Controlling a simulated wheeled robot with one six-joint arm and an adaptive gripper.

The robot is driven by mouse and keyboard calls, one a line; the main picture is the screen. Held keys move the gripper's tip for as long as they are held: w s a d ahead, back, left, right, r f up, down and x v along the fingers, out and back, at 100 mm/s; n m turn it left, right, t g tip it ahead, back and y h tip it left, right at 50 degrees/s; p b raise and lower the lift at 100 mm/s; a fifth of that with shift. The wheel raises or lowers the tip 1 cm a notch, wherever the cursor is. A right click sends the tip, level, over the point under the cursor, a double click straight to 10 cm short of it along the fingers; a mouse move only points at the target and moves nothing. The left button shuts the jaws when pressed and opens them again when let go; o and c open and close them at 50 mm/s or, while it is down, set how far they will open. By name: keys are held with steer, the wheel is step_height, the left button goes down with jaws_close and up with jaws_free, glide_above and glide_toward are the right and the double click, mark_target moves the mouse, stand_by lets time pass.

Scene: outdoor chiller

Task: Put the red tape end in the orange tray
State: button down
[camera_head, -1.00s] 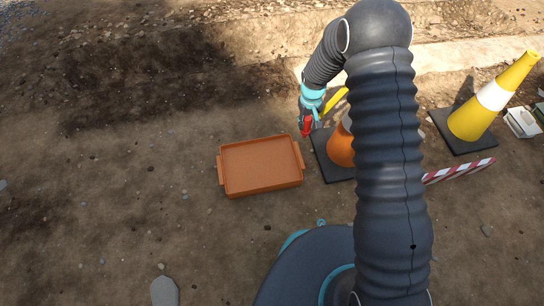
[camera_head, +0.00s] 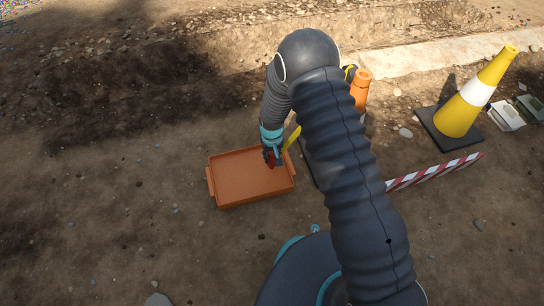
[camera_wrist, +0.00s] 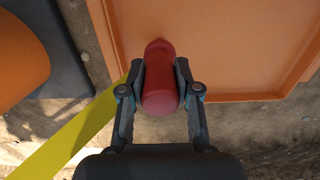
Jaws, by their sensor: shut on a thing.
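The red tape end (camera_wrist: 160,84) is a short rounded red piece between the fingers of my gripper (camera_wrist: 160,80) in the wrist view. My gripper is shut on it. A yellow tape (camera_wrist: 75,140) runs from beside the gripper to the lower left. In the head view my gripper (camera_head: 271,160) is over the upper right part of the orange tray (camera_head: 245,192), with the red piece in it. In the wrist view the orange tray (camera_wrist: 225,45) lies beyond and below the red piece. The height above the tray is hard to tell.
An orange cone (camera_head: 360,88) stands right of the tray, mostly behind my arm; its dark base shows near the tray. Bare dirt is free left of the tray.

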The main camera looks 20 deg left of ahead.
steer(key=shift+f, duration=0.3)
steer(key=c, duration=0.8)
jaws_free()
steer(key=shift+r, duration=0.1)
